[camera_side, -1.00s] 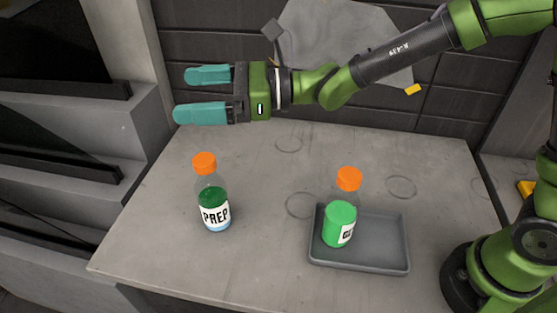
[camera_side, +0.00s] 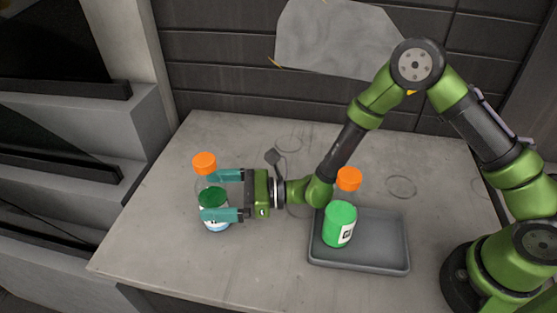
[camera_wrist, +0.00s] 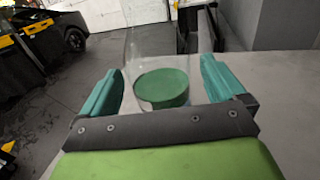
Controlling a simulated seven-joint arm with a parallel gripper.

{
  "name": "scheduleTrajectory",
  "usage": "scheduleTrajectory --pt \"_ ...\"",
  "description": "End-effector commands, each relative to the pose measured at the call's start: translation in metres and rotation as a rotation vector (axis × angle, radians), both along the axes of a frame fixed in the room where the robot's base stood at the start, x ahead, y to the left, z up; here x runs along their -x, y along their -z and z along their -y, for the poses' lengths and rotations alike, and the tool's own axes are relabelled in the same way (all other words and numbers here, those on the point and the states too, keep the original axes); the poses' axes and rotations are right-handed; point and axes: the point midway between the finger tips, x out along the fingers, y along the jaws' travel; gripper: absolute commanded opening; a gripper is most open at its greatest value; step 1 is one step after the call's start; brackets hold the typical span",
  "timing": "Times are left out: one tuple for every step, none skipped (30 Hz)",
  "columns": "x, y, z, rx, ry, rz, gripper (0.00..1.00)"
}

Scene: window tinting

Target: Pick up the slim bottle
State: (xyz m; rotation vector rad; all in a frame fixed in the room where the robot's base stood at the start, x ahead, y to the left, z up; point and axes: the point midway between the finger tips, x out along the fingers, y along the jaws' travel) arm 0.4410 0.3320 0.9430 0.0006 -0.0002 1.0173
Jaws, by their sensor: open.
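The slim bottle (camera_side: 203,186) stands upright at the left of the table, clear with an orange cap and dark green liquid. Its label is mostly hidden behind a finger. My gripper (camera_side: 222,195) is level, with its teal fingers open around the bottle's body. In the wrist view the bottle (camera_wrist: 163,88) shows between the two open fingers (camera_wrist: 163,85), with a gap on each side. A second bottle (camera_side: 339,222) with bright green liquid and an orange cap stands upright in the grey tray.
The grey tray (camera_side: 385,262) lies at the right of the table (camera_side: 170,255), below my forearm. The table's left and front edges are near the slim bottle. The table's front left is clear.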

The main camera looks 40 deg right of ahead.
Motion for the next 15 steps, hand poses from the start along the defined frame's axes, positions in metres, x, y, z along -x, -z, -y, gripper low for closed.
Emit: scheduleTrajectory --pt "0.0 0.013 0.0 0.002 -0.001 -0.005 0.97" --pt "0.001 0.018 0.0 0.001 -0.001 -0.006 0.97" --pt "0.0 0.023 -0.001 0.001 0.0 -0.003 0.97" --pt "-0.004 0.019 -0.008 -0.002 -0.003 0.005 0.97" --pt "-0.007 0.019 -0.013 -0.002 -0.003 0.005 0.97" --pt "-0.009 0.019 -0.017 -0.001 -0.002 0.004 0.97" --pt "-0.011 0.019 -0.02 0.0 -0.002 0.004 0.97" --pt "-0.013 0.019 -0.022 0.0 -0.002 0.002 0.97" --pt "-0.014 0.019 -0.024 0.0 -0.001 0.001 0.97" --pt "-0.015 0.019 -0.025 0.001 -0.001 0.001 0.97" --pt "-0.016 0.019 -0.026 0.001 -0.001 0.001 0.97" --pt "-0.016 0.019 -0.026 0.001 -0.001 0.0 0.97" --pt "-0.016 0.019 -0.026 0.001 -0.001 0.0 0.97" --pt "-0.016 0.019 -0.026 0.001 -0.001 0.0 0.97" --pt "-0.016 0.019 -0.026 0.001 -0.001 0.0 0.97"
